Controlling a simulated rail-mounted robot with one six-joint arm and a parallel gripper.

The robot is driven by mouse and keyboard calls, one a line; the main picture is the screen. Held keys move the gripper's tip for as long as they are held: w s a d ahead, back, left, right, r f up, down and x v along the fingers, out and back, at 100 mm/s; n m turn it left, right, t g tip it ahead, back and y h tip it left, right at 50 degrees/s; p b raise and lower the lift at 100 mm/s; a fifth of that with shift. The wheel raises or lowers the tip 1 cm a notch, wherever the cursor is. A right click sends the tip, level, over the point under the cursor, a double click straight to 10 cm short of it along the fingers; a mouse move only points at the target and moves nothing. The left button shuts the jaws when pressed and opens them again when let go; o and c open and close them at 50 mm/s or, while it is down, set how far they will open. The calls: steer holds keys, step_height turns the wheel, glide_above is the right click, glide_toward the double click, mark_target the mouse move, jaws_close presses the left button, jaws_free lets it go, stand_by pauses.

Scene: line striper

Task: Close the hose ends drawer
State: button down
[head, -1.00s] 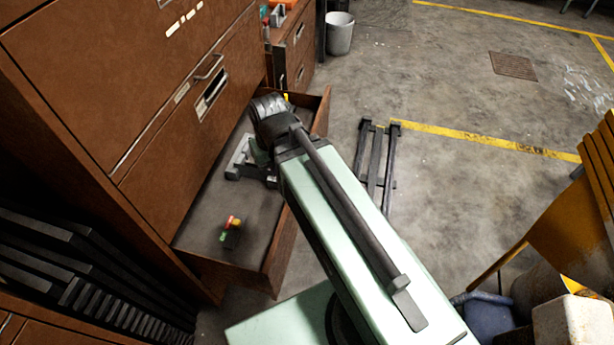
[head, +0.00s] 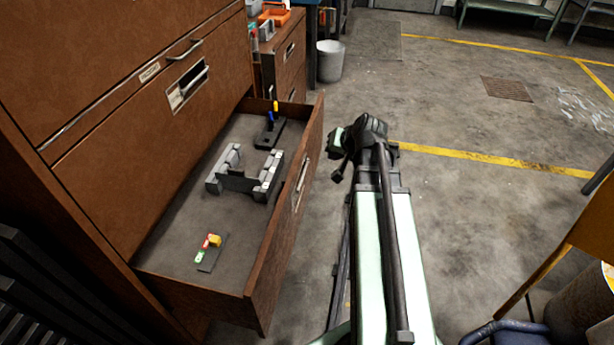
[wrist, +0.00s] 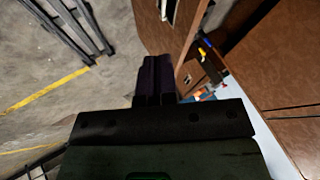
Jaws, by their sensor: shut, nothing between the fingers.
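The open drawer (head: 270,265) juts from the lower part of a brown cabinet (head: 140,130). Its front panel carries a handle (head: 301,182) and faces right, towards my arm. In the drawer lie a grey metal fixture (head: 232,180), a small piece with red, yellow and green parts (head: 209,252), and a dark holder with blue and yellow pegs (head: 272,125). My gripper (head: 339,172) is outside the drawer, just right of its front panel and apart from it in the head view. In the wrist view my gripper (wrist: 155,68) is shut and empty, pointing towards the drawer front (wrist: 168,30).
A closed drawer with a handle (head: 184,50) sits above. Behind stand another brown cabinet (head: 288,60) with orange trays and a grey bin (head: 329,62). A yellow panel (head: 590,230) is at the right. The floor right of my arm is largely clear.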

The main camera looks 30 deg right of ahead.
steer(key=w+a+f+b, duration=0.4)
steer(key=w+f+b, duration=0.3)
steer(key=w+b, duration=0.1)
steer(key=shift+w+f, duration=0.2)
steer(key=shift+f, duration=0.1)
steer(key=shift+a, duration=0.1)
